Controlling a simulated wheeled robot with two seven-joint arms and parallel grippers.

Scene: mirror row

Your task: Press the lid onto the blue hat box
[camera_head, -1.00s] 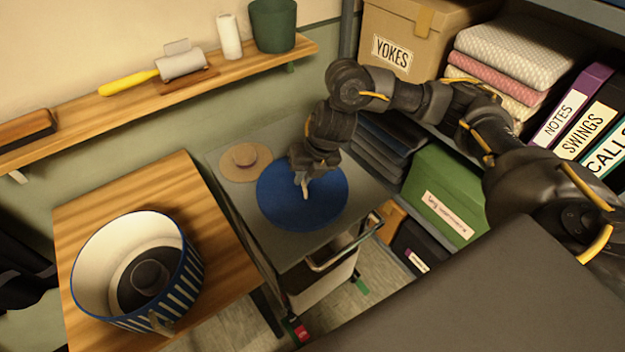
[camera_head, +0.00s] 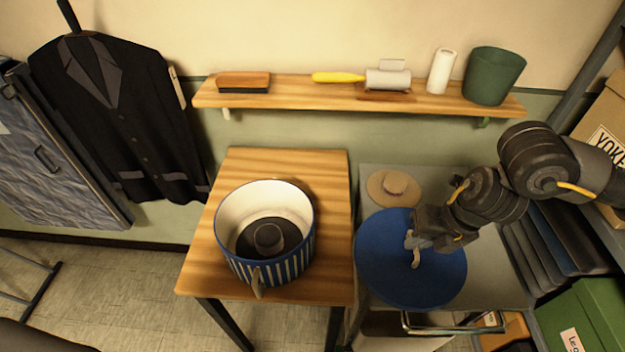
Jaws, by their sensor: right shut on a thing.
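The blue hat box (camera_head: 283,268) has a striped side and stands uncovered on the wooden table, with a small tab on its front. A dark hat (camera_head: 267,238) lies inside it. The round blue lid (camera_head: 385,275) is to the right of the box, over the grey cart, apart from the box. My right gripper (camera_head: 414,248) is at the lid's middle, shut on the lid; its grip point is partly hidden. The lid looks roughly level; I cannot tell how far it is above the cart top. My left gripper is not in view.
The wooden table (camera_head: 325,185) has bare room around the box. A straw hat (camera_head: 394,187) lies on the grey cart (camera_head: 450,185) behind the lid. A wall shelf (camera_head: 290,95) holds a brush, a lint roller, a white cylinder and a green pot (camera_head: 493,76). A dark jacket (camera_head: 120,115) hangs left.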

